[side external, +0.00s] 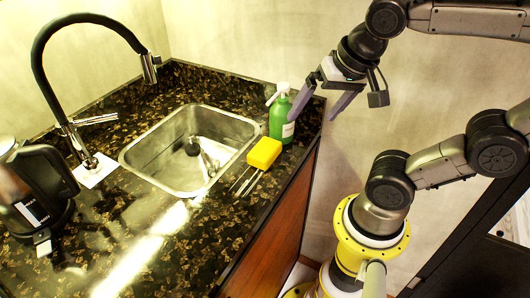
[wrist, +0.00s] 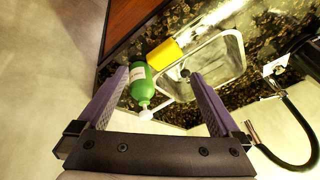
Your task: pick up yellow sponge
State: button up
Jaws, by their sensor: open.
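The yellow sponge (side external: 264,153) lies on the dark speckled counter at the right edge of the sink. It also shows in the wrist view (wrist: 163,54), beyond the fingertips. My gripper (side external: 325,105) is above the counter's right edge, up and to the right of the sponge, apart from it. Its two purple fingers are open and empty; in the wrist view (wrist: 158,77) they stand wide apart. In the wrist view the green bottle shows between the fingers, close to the left one. I cannot tell whether they touch.
A green soap bottle (side external: 281,117) with a white pump stands behind the sponge. Metal cutlery (side external: 245,181) lies in front of it. The steel sink (side external: 150,160) is to the left, with a black tap (side external: 38,60) and a black kettle (side external: 32,190) farther left.

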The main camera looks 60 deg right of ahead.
jog(key=w+d+m+g+h, duration=0.1)
jog(key=w+m+g, duration=0.1)
jog(key=w+m, duration=0.3)
jog(key=m+g+h, duration=0.2)
jog(key=m, duration=0.3)
send_over(265, 148)
jog(key=s+a, duration=0.2)
jog(key=a, duration=0.2)
notch_tip(265, 148, down, 3)
jog(key=shift+n+g, duration=0.4)
jog(key=x, duration=0.3)
jog(key=w+a+x, duration=0.1)
jog(key=x, duration=0.6)
jog(key=shift+w+a+f, duration=0.1)
jog(key=shift+w+f, duration=0.2)
jog(key=shift+f, duration=0.25)
jog(key=shift+h, duration=0.3)
jog(key=shift+w+x, duration=0.1)
jog(key=shift+x, duration=1.25)
jog(key=shift+w+x, duration=0.15)
jog(key=shift+x, duration=1.15)
jog(key=shift+a+f, duration=0.1)
jog(key=shift+f, duration=0.15)
jog(key=c, duration=1.4)
jog(key=shift+r, duration=0.15)
